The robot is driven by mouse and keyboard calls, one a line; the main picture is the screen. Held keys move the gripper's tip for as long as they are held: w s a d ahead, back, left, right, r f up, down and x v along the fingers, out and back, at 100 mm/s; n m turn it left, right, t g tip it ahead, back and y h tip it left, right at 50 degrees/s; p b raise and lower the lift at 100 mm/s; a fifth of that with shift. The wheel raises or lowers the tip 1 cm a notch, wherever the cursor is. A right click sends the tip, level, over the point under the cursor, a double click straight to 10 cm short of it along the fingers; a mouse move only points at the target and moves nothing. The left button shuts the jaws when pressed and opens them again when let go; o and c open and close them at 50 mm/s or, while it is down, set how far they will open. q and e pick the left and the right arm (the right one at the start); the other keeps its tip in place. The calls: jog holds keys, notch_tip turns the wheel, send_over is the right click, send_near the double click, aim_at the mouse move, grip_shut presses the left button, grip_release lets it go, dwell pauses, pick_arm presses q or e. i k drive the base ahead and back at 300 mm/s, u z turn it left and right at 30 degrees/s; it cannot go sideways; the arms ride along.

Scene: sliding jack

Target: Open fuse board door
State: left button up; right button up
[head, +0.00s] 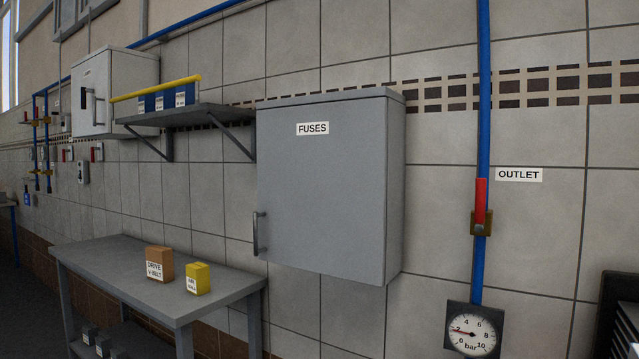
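The fuse board is a grey wall box labelled FUSES in the middle of the head view. Its door (315,190) is shut flush against the box. A vertical bar handle (258,233) sits at the door's lower left edge. The box's right side wall (395,190) is visible. Neither of my grippers is in view, and nothing touches the handle.
A grey table (110,262) at lower left holds a brown box (159,263) and a yellow box (197,278). A shelf (200,115) juts out left of the fuse board. Right are a blue pipe (484,120), red valve lever (481,200) and gauge (472,330).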

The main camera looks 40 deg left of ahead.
aim_at(321, 168)
jog(key=u, duration=0.2)
jog(key=k, duration=0.25)
jog(key=u, duration=3.85)
jog(key=i, duration=0.15)
jog(key=z, duration=1.8)
jog(key=i, duration=1.1)
